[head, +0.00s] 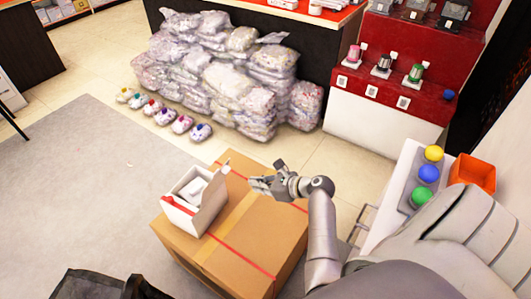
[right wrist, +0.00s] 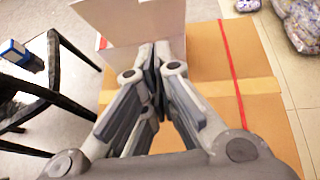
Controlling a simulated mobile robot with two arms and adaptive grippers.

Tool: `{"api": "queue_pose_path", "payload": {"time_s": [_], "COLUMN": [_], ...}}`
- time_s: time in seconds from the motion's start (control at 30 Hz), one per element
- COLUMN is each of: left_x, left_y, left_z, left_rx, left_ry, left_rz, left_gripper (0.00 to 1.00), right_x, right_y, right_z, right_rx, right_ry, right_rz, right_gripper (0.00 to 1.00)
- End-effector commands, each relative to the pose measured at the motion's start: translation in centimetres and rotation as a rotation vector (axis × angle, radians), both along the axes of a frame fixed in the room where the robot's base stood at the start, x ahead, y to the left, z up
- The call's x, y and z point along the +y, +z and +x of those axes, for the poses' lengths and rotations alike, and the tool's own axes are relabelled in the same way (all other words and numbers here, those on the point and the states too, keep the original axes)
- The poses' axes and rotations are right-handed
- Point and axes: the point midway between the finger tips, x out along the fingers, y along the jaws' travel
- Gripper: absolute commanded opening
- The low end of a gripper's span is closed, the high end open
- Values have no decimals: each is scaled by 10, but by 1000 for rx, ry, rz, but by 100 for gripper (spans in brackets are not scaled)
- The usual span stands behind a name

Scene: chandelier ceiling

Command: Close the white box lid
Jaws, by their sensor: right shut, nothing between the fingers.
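The white box (head: 181,208) sits on top of a large brown cardboard carton, near its left end. Its lid (head: 213,205) is open and stands up along the box's right side, and a white item shows inside. In the right wrist view the lid (right wrist: 135,24) is a white panel just beyond the fingertips. My right gripper (head: 256,184) is shut and empty, just right of the lid above the carton. Its shut fingers (right wrist: 155,58) also show in the right wrist view; I cannot tell whether they touch the lid. My left gripper is not in view.
The cardboard carton (head: 252,228) has red straps and bare top to the right of the box. Stacked plastic-wrapped bags (head: 215,75) stand behind. A white stand with colored balls (head: 428,173) and an orange bin (head: 475,173) is at right. A black chair (right wrist: 50,95) is at left.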

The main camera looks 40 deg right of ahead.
Motion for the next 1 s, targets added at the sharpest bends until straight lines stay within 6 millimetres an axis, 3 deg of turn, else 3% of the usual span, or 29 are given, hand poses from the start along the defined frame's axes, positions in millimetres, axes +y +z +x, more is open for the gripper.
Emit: {"api": "queue_pose_path", "payload": {"time_s": [0.2, 0.4, 1.0], "left_x": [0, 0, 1], "left_y": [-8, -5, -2], "left_z": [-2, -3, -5], "left_rx": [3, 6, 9], "left_ry": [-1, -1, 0], "left_rz": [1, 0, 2], "left_gripper": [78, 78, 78], "right_x": [16, 27, 32], "right_y": [-22, -13, -9], "right_z": [35, 59, 69], "right_rx": [0, -1, 5], "right_ry": [1, 0, 0], "right_rz": [0, -2, -5], "right_gripper": [0, 0, 0]}}
